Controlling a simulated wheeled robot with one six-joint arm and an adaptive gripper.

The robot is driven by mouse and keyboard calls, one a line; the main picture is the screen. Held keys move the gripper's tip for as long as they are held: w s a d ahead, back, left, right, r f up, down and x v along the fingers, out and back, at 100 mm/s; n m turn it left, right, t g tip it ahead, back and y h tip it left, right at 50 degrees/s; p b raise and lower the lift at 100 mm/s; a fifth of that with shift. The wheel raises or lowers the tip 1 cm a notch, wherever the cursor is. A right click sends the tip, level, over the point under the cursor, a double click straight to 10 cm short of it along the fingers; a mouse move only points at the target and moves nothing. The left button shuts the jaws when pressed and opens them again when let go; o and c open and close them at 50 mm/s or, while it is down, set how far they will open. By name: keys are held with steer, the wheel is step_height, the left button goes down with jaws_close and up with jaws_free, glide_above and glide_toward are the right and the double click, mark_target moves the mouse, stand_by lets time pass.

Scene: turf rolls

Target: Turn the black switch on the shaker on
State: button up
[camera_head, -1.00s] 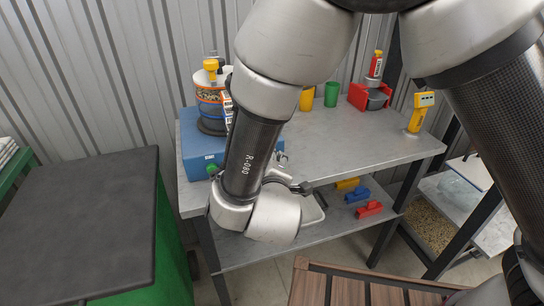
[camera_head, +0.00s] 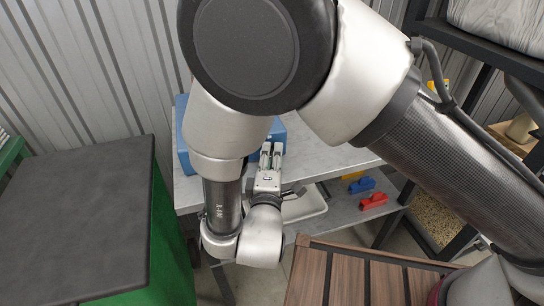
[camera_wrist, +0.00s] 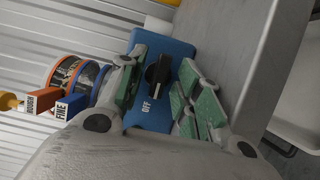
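The blue shaker base (camera_head: 182,135) stands on the grey table, mostly hidden behind my arm in the head view. In the wrist view its blue face (camera_wrist: 176,52) carries the black switch (camera_wrist: 157,73), a rotary knob with a white mark. White "OFF" lettering lies just below the knob. My gripper (camera_head: 271,150) points at the shaker. In the wrist view my gripper (camera_wrist: 162,92) is open, with green-padded fingers on either side of the knob. A gap shows between the knob and each finger; I cannot tell the exact depth between them.
Sieve rings (camera_wrist: 75,75) with orange and blue tags stand left of the knob in the wrist view. The grey table (camera_head: 330,150) has a shelf below with red (camera_head: 373,201) and blue (camera_head: 361,187) scoops. A dark-topped green bin (camera_head: 75,210) stands left. A wooden slatted surface (camera_head: 345,275) is in front.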

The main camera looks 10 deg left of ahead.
steer(key=shift+w, duration=0.1)
steer(key=c, duration=0.6)
steer(key=shift+m, duration=0.4)
steer(key=shift+c, duration=0.2)
steer(key=m+g, duration=0.1)
steer(key=m, duration=0.1)
steer(key=m+g, duration=0.1)
steer(key=m, duration=0.1)
steer(key=shift+r+m+g, duration=0.2)
steer(key=shift+m+g, duration=0.1)
steer(key=shift+c, duration=0.2)
steer(key=m+g+y, duration=0.1)
steer(key=m, duration=0.1)
steer(key=m+g+y, duration=0.1)
steer(key=m, duration=0.1)
steer(key=shift+w+d+m, duration=0.1)
steer(key=shift+d+m, duration=0.1)
steer(key=shift+m, duration=0.1)
steer(key=m+g+y, duration=0.1)
steer(key=m+y, duration=0.1)
steer(key=m, duration=0.1)
steer(key=shift+g, duration=0.4)
steer(key=shift+m, duration=0.3)
steer(key=o, duration=0.7)
steer(key=shift+w, duration=0.1)
